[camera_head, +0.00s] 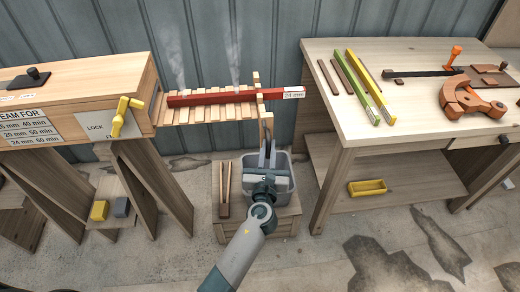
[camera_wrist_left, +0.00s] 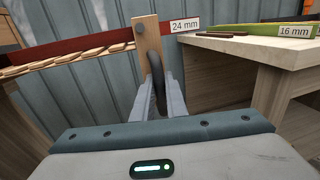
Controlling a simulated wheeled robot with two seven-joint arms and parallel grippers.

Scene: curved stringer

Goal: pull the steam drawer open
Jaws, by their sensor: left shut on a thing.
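The steam drawer (camera_head: 215,113) is a slatted wooden rack sticking out of the right end of the steam box (camera_head: 75,75). A red strip (camera_head: 215,97) labelled 24 mm lies along it, and steam rises above it. The drawer's upright wooden end piece (camera_wrist_left: 148,45) carries a dark curved handle (camera_wrist_left: 156,82). My left gripper (camera_head: 267,150) is shut on this handle, just below the drawer's outer end. Its fingers also show in the left wrist view (camera_wrist_left: 158,95). The fingers partly hide the handle. My right gripper is not in view.
A workbench (camera_head: 330,52) with green and yellow strips and an orange clamp (camera_head: 470,98) stands close right of the drawer's end. A grey bin (camera_head: 281,172) and tongs (camera_head: 224,190) are below my gripper. A yellow latch (camera_head: 124,112) is on the box front.

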